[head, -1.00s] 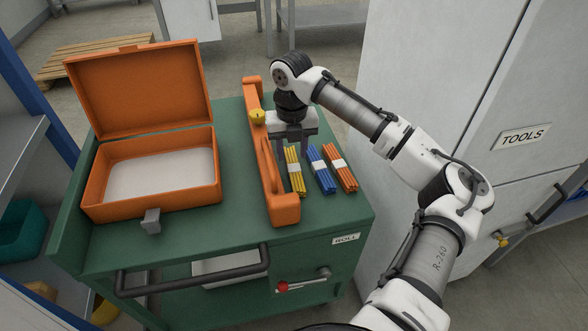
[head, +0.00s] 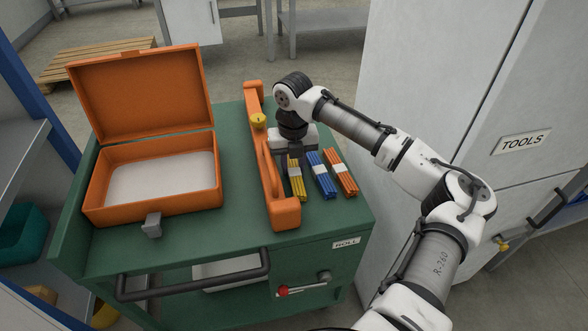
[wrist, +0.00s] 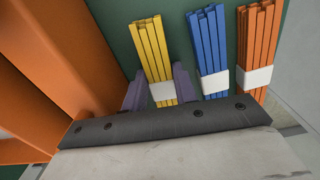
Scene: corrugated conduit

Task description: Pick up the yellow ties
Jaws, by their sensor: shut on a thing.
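The yellow ties (head: 297,185) are a bundle with a white band, lying on the green cart top just right of the long orange tool. They also show in the wrist view (wrist: 152,47). My gripper (wrist: 160,85) is down at the bundle, with one finger on each side near the white band. It is shut on the yellow ties. The head view shows my gripper (head: 290,158) low over the far end of the bundle, and the arm hides that end. The bundle appears to rest on the cart top; any lift is too small to tell.
Blue ties (head: 322,180) and orange ties (head: 344,182) lie close on the right. The long orange tool (head: 286,214) with a yellow knob (head: 258,121) is close on the left. An open orange box (head: 95,209) stands further left. A grey cabinet (head: 425,60) stands right of the cart.

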